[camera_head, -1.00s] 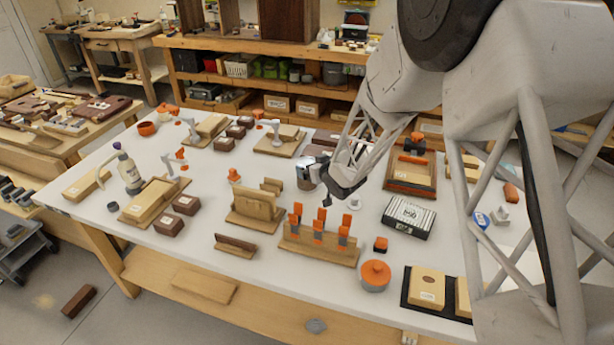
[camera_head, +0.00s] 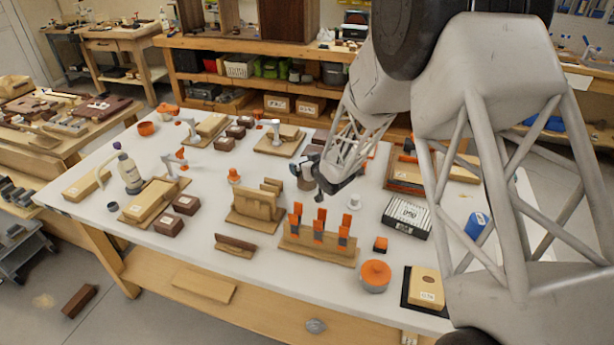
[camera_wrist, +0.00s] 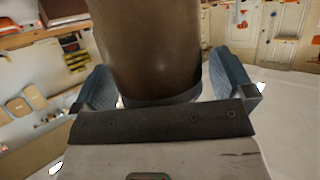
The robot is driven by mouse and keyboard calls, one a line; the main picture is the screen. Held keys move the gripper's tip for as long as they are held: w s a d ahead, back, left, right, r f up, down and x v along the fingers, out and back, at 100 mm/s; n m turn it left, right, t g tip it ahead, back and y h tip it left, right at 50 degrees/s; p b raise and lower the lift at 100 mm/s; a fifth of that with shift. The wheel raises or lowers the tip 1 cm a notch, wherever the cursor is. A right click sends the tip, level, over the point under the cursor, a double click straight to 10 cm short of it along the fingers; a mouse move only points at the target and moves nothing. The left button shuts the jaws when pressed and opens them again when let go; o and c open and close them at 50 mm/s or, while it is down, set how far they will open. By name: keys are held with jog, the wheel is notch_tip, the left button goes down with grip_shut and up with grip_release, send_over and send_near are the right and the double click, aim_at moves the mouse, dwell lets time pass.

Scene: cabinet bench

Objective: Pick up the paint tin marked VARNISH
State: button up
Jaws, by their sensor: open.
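A brown cylindrical tin (camera_wrist: 150,45) fills the middle of the wrist view, between the two blue-grey fingers of my gripper (camera_wrist: 165,82). The fingers are open, one on each side of it, and I cannot tell whether either touches it. In the head view the tin (camera_head: 305,183) stands at the far middle of the white table, partly hidden by my gripper (camera_head: 314,172). No VARNISH marking is readable on it. A grey tin with an orange lid (camera_head: 375,276) stands near the front edge, its marking not readable.
A wooden stand with orange-handled tools (camera_head: 318,245) and a wooden block holder (camera_head: 257,205) stand in front of my gripper. A small white piece (camera_head: 354,202) and a striped box (camera_head: 407,216) lie to its right. The table is crowded, with narrow gaps.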

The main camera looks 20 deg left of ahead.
dwell(0.4)
jog(key=c, duration=1.1)
jog(key=shift+r, duration=0.2)
jog(key=shift+r, duration=4.9)
